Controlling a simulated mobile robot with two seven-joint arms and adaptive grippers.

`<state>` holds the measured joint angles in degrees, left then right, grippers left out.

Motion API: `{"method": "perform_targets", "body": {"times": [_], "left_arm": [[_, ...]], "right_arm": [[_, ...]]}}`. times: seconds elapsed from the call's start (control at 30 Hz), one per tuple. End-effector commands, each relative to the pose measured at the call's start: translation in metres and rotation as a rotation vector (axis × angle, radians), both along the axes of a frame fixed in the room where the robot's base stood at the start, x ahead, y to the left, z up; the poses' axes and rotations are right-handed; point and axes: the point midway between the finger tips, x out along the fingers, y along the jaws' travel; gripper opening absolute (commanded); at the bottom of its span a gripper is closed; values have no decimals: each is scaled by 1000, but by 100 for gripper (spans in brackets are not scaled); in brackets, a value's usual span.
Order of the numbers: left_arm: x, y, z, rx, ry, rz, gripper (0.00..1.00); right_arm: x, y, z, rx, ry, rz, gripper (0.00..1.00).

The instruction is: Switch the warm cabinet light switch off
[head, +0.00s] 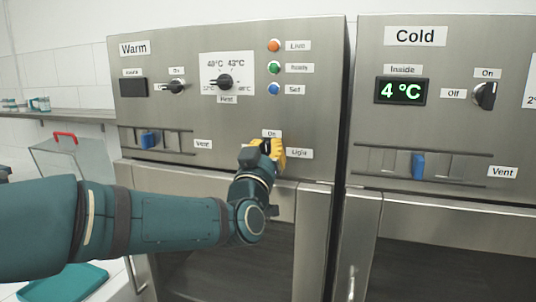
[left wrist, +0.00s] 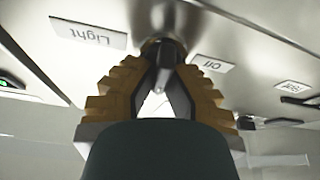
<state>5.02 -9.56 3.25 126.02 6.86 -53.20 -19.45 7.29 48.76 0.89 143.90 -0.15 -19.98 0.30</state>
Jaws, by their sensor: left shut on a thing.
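The warm cabinet (head: 290,115) has its light switch low on the right of its panel, beside the Light label (head: 299,153) and below the On label (head: 271,133). My left gripper (head: 268,150), with yellow fingers, is at this switch and hides it in the head view. In the left wrist view the yellow fingers (left wrist: 160,75) are closed around the dark switch knob (left wrist: 165,55), with the Light label to its left and a small label (left wrist: 212,64) to its right. Which way the knob points is not clear. My right gripper is out of view.
The cold cabinet (head: 450,140) stands to the right across a narrow gap. The warm panel also has a heat knob (head: 225,82), a smaller knob (head: 177,87), coloured lights and a blue vent slider (head: 150,138). A clear box (head: 75,160) and a teal tray (head: 66,284) lie at left.

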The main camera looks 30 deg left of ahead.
Motion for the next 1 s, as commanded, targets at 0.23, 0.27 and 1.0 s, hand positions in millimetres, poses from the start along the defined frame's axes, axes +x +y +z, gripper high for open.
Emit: {"method": "perform_targets", "body": {"times": [0.23, 0.27, 1.0], "left_arm": [[-1, 2, -2, -204, -57, -1, 0], [-1, 2, -2, -234, -65, -1, 0], [-2, 8, -3, -918, -225, -1, 0]], "right_arm": [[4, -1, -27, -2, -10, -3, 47], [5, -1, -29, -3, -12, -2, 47], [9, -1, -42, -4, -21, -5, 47]]}}
